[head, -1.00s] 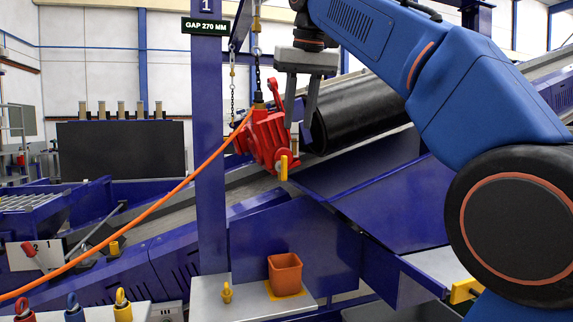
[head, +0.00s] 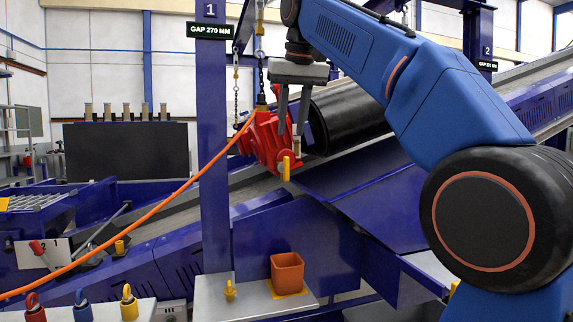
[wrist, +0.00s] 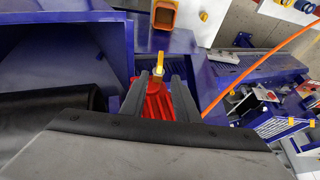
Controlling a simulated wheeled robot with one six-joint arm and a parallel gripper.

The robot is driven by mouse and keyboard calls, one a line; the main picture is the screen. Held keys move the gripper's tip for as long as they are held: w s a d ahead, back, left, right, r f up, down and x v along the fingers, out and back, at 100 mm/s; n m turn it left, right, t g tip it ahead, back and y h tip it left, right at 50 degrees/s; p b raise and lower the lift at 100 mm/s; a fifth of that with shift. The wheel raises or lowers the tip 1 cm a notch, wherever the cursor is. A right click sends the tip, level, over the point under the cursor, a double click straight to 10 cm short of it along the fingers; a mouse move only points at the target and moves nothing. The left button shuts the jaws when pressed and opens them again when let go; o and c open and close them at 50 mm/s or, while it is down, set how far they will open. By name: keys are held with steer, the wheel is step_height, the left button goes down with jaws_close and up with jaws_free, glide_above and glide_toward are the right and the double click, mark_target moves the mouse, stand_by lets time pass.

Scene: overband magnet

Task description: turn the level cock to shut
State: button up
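The red drive unit (head: 265,140) hangs by a chain beside the blue post in the head view, and it also shows in the wrist view (wrist: 155,103). A small yellow lever (head: 286,168), seemingly the level cock, points downward at its lower front. The lever also shows in the wrist view (wrist: 158,66), just beyond the fingertips and between their lines. My gripper (head: 291,132) points down in front of the red unit, its fingers apart with nothing gripped between them. Whether a finger touches the red unit, I cannot tell.
An orange cable (head: 150,218) runs from the red unit to the lower left. A black roller (head: 345,115) lies close right of my gripper. The blue post (head: 213,140) stands to the left. An orange cup (head: 287,273) and a yellow eyebolt (head: 230,290) are on the ledge below.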

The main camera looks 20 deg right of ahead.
mark_target(286, 163)
steer(key=x, duration=1.1)
steer(key=shift+w+f, duration=0.15)
